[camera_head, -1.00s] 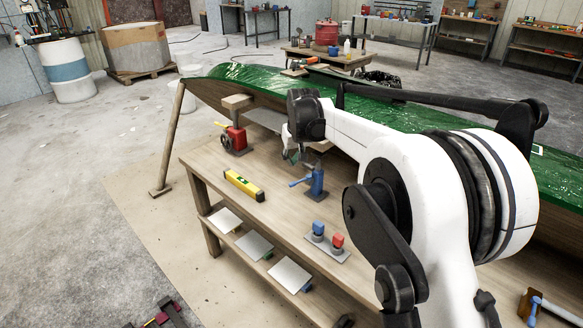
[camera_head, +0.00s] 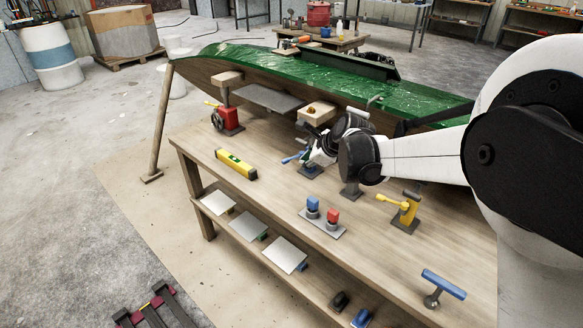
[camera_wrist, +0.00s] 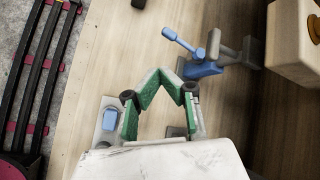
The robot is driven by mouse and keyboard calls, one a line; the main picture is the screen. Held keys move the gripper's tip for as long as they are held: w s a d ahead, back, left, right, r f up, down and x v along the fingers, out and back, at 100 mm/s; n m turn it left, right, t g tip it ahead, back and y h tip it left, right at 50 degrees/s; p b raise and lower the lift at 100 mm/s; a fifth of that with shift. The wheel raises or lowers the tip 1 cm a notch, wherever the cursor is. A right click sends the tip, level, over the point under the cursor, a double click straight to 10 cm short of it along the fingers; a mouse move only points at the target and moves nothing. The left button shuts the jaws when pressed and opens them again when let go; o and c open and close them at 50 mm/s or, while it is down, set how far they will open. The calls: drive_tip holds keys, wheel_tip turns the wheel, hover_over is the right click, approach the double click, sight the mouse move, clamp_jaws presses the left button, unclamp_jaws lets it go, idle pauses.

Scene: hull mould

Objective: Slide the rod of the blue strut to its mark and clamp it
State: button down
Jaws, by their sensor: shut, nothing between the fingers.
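The blue strut (camera_head: 309,172) stands on the bench below the green hull, partly hidden behind my gripper in the head view. Its blue clamp lever (camera_head: 291,158) sticks out to the left. In the wrist view the blue strut (camera_wrist: 203,67) is at upper right, its lever (camera_wrist: 180,42) pointing up-left and a grey rod part (camera_wrist: 235,55) beside it. My gripper (camera_wrist: 174,84) has green-padded fingers, shut and empty, apart from the strut in that picture. In the head view my gripper (camera_head: 318,156) is close by the strut; its fingertips are hard to make out. The rod's mark cannot be made out.
A red strut (camera_head: 229,122) stands left, a yellow one (camera_head: 407,213) right. A spirit level (camera_head: 236,165) and a plate with blue and red blocks (camera_head: 322,222) lie on the bench (camera_head: 270,195). The hull (camera_head: 300,75) overhangs the back, with a wooden block (camera_head: 316,111) beneath.

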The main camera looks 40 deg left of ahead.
sight(293, 158)
drive_tip(key=s+d+m+y+b, duration=0.15)
drive_tip(key=d+m, duration=0.25)
drive_tip(key=m, duration=0.4)
drive_tip(key=x, duration=1)
drive_tip(key=shift+w+d+f+b, duration=0.1)
drive_tip(key=shift+w+f+b, duration=0.2)
drive_tip(key=shift+w, duration=0.1)
drive_tip(key=shift+w+a+r, duration=0.1)
drive_tip(key=shift+w+a, duration=0.05)
drive_tip(key=shift+a, duration=0.4)
drive_tip(key=shift+w+a+r, duration=0.1)
drive_tip(key=shift+a+r, duration=0.05)
drive_tip(key=shift+a, duration=0.4)
drive_tip(key=shift+w+a+r, duration=0.15)
drive_tip(key=shift+a+r, duration=0.05)
drive_tip(key=shift+a, duration=0.55)
